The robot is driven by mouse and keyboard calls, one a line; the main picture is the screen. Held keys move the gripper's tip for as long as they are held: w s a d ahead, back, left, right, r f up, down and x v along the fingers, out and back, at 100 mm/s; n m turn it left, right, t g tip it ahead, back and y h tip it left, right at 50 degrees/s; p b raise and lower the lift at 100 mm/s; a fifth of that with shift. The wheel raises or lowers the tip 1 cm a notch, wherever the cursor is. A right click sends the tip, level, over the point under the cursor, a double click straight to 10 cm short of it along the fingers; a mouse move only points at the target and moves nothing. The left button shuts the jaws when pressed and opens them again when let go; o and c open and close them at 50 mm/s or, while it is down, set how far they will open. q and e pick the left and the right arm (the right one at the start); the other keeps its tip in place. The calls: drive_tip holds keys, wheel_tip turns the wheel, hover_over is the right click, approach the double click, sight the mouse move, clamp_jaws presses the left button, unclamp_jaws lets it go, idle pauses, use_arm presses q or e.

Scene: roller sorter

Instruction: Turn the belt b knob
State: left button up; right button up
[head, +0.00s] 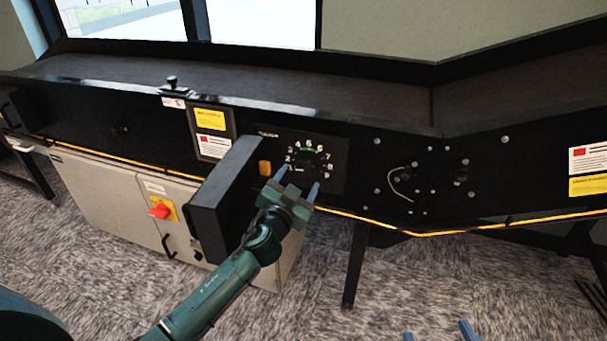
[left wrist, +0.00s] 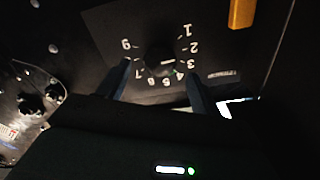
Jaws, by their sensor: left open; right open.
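A black knob (head: 308,159) sits on a dark panel of the conveyor's side, ringed by white numbers with a green mark near the top. In the left wrist view the same knob (left wrist: 160,60) appears upside down, dark and hard to make out. My left gripper (head: 298,181) is open, its blue-grey fingers pointing at the lower part of the dial. In the left wrist view its fingers (left wrist: 158,84) lie on either side of the knob; I cannot tell whether they touch it. My right gripper (head: 438,334) shows only its two fingertips at the bottom edge, apart and empty.
A black box-like cover (head: 226,195) juts out left of the dial. An orange piece (head: 265,168) is between them. A grey cabinet (head: 110,205) with a red switch (head: 160,211) stands below. Other dark knobs (head: 461,172) are to the right.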

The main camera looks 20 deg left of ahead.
sight(305, 171)
use_arm(q)
drive_tip(key=shift+w+d+b, duration=0.1)
drive_tip(key=shift+w+b, duration=0.2)
drive_tip(key=shift+w, duration=1.85)
use_arm(e)
drive_tip(key=shift+a+t+y, duration=0.15)
drive_tip(key=shift+t+y, duration=0.15)
use_arm(q)
drive_tip(key=shift+c, duration=0.2)
drive_tip(key=c, duration=1)
drive_tip(key=shift+o, duration=0.2)
